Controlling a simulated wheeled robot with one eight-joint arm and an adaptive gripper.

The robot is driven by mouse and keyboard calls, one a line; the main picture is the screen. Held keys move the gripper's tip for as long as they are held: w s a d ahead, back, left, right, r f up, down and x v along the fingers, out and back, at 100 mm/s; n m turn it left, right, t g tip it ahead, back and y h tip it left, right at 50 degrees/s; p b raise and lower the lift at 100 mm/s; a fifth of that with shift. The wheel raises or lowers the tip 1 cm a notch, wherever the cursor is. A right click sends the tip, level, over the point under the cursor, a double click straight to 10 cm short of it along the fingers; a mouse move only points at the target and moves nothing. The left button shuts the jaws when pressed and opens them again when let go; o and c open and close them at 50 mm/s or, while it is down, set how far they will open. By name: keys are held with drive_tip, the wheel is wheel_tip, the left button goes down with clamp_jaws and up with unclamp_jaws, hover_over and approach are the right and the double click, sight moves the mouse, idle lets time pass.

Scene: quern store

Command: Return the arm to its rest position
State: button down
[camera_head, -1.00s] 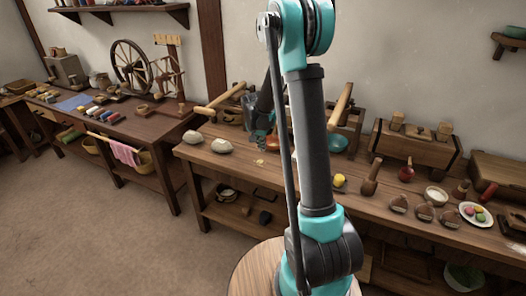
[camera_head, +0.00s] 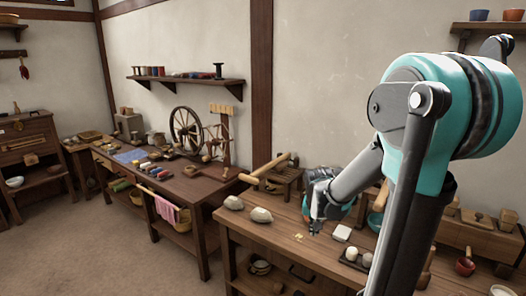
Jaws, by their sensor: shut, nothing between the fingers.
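My arm (camera_head: 425,130), teal and grey, fills the right side of the head view, with its upper joint large and close at the right. Its forearm slopes down to the left. My gripper (camera_head: 316,218) is at its far end, above the near workbench (camera_head: 275,233). It looks small and dark, its fingers are shut, and nothing shows between them. Part of the bench behind the arm is hidden.
A spinning wheel (camera_head: 186,132) stands on the farther table. The floor at left is clear.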

drive_tip(key=s+f+n, duration=0.1)
drive_tip(key=s+n, duration=0.1)
drive_tip(key=s, duration=0.6)
drive_tip(key=s+f+n+t+y, duration=0.1)
drive_tip(key=s+f+n, duration=0.1)
drive_tip(key=s, duration=0.6)
drive_tip(key=shift+s+f, duration=0.25)
drive_tip(key=shift+f, duration=0.05)
drive_tip(key=c, duration=2.3)
unclamp_jaws()
drive_tip(key=shift+d, duration=0.15)
